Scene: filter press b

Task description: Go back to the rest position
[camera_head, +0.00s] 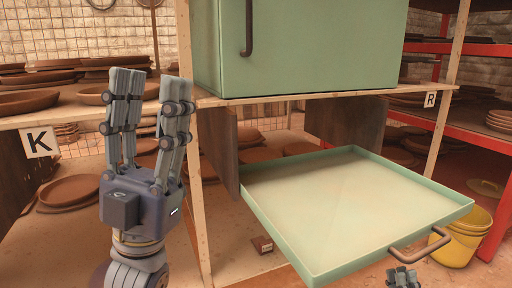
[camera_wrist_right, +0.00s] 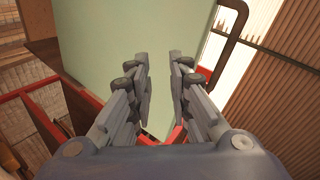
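My left gripper (camera_head: 150,88) stands upright at the left of the head view. Its two fingers point up with a clear gap between them, and it is empty. My right gripper (camera_head: 403,277) shows only as fingertips at the bottom edge of the head view, close below the handle of the pulled-out tray. In the right wrist view its fingers (camera_wrist_right: 162,58) are apart with nothing between them. A pale green surface (camera_wrist_right: 100,40) lies beyond them, with a dark handle (camera_wrist_right: 232,28) at upper right. I cannot tell whether the right fingers touch anything.
A shallow green tray (camera_head: 457,207) with a brown handle (camera_head: 421,248) juts out below the wooden shelf. A green cabinet (camera_head: 320,45) stands above. Shelves with clay plates flank both sides. A yellow bucket (camera_head: 462,240) stands at right. A small dark box (camera_head: 262,245) is beneath.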

